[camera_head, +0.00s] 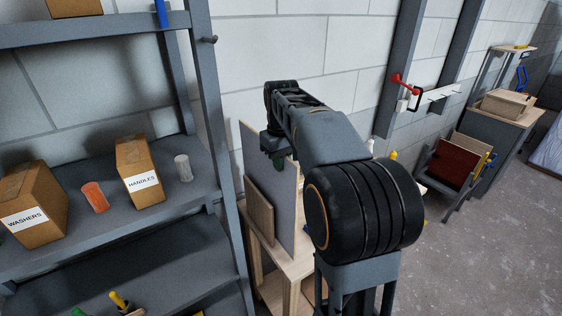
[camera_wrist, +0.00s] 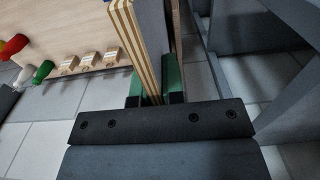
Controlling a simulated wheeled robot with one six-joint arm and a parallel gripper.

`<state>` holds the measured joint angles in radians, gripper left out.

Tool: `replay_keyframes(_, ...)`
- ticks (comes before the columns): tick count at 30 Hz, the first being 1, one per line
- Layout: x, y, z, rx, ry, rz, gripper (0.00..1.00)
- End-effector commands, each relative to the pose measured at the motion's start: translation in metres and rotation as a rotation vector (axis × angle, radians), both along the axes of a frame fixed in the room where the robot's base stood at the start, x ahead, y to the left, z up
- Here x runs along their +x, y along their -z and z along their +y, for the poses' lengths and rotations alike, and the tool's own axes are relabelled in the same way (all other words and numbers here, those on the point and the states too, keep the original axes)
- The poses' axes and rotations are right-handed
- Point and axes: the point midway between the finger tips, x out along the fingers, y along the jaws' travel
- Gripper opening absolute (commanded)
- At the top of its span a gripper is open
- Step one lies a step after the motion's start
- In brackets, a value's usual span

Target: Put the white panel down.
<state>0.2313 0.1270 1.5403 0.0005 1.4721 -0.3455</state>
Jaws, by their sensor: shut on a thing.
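My gripper (camera_head: 275,150) reaches down beside the wall and is shut on the top of a panel. I take this as the white panel (camera_head: 284,185); its broad face looks grey in the shade. In the wrist view its striped plywood edge (camera_wrist: 137,50) runs between my green fingertips (camera_wrist: 155,92). It stands about upright over a pale wooden stand (camera_head: 297,268). I cannot tell whether its lower edge touches the stand. A smaller brown board (camera_head: 260,211) is upright just in front of it; its edge also shows in the wrist view (camera_wrist: 177,32). My arm hides the panel's right side.
A grey shelf rack (camera_head: 228,190) stands close on the left, with a washers box (camera_head: 36,205), a handles box (camera_head: 139,172) and small cylinders. The block wall is close behind. A rack with a dark red board (camera_head: 450,165) stands to the right.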

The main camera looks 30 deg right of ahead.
Motion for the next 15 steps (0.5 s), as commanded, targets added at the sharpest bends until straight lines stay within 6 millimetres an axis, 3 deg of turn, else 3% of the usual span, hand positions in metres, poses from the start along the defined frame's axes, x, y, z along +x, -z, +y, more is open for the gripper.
replay_keyframes(9,-0.0001,-0.0004,0.0000,0.000,0.000,0.000,0.35)
replay_keyframes(15,-0.0001,-0.0009,0.0000,0.000,0.000,0.000,0.35)
